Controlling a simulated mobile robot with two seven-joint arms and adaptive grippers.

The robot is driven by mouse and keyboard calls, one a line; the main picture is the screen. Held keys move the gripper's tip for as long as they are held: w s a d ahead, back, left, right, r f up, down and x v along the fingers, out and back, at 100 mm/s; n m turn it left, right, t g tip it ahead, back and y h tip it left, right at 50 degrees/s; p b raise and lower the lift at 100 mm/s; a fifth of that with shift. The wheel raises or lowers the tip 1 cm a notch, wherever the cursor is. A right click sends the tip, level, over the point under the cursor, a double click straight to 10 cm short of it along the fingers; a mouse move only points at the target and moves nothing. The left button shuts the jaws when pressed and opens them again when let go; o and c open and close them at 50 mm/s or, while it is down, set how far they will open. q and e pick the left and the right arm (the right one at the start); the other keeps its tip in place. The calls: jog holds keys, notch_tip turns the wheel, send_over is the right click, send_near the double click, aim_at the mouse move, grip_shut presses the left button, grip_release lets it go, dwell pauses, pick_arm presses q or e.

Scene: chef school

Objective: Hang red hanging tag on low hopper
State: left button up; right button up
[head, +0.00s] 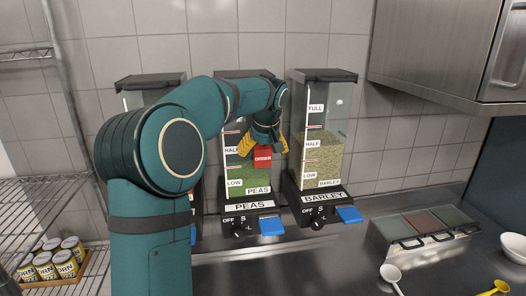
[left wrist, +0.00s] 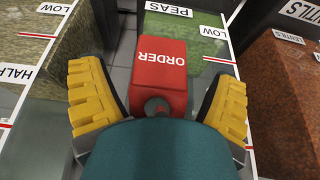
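The red tag (head: 263,153), lettered ORDER, is at the front of the peas hopper (head: 238,184), above its LOW mark. It also shows in the left wrist view (left wrist: 160,68), with a small round hole at its near end. My left gripper (head: 264,146) has its yellow fingers on either side of the tag. In the left wrist view the fingers stand apart, with a gap at least on the right side. Green peas show low in that hopper. I cannot tell what holds the tag up. My right gripper is in neither view.
The barley hopper (head: 321,158) stands to the right, filled above HALF. The lentils hopper (left wrist: 289,90) is mostly behind my left arm in the head view. Blue trays (head: 271,226) stick out below the hoppers. A lidded container (head: 405,250), scoops and a wire rack with cans are nearby.

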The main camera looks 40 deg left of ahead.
pick_arm(q)
jog(key=shift+r, duration=0.1)
jog(key=s+d+r, duration=0.4)
jog(key=s+d, duration=0.4)
jog(key=d, duration=0.2)
jog(key=shift+s+d+r, duration=0.25)
jog(key=shift+s+d, duration=0.15)
jog(key=shift+f, duration=0.1)
